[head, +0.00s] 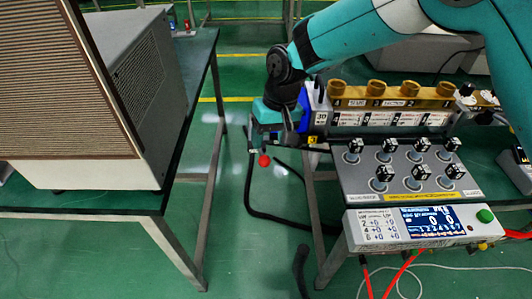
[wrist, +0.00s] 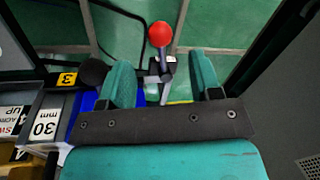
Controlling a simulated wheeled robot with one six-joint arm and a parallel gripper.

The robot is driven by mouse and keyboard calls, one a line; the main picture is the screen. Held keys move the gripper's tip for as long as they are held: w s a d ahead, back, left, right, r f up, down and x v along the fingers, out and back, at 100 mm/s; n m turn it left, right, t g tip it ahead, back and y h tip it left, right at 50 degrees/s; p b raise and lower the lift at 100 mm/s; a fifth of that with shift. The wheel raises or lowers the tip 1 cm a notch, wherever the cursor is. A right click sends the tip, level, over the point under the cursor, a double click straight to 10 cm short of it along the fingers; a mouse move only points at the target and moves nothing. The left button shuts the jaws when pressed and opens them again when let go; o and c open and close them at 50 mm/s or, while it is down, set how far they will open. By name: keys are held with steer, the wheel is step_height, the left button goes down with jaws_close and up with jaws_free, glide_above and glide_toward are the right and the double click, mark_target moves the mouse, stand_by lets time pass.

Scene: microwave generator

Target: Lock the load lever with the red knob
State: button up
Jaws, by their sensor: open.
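The red knob (head: 264,160) shows in the head view just below my gripper (head: 275,138), left of the row of brass fittings. In the wrist view the red knob (wrist: 160,34) sits at the top of a short grey lever (wrist: 160,68). My gripper (wrist: 165,80) has its two teal fingers apart, one on each side of the lever in the picture. The knob lies beyond the fingertips. I cannot tell whether a finger touches the lever. The lever's lower end is hidden behind my gripper.
A panel with several black knobs (head: 410,172) and a display box (head: 420,226) stand at the right. A large louvred cabinet (head: 70,100) stands on the left table. Green floor lies between the tables.

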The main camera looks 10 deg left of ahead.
step_height(320, 180, up, 11)
steer(key=w+d, duration=0.1)
steer(key=shift+d+f, duration=0.15)
steer(key=shift+d, duration=0.25)
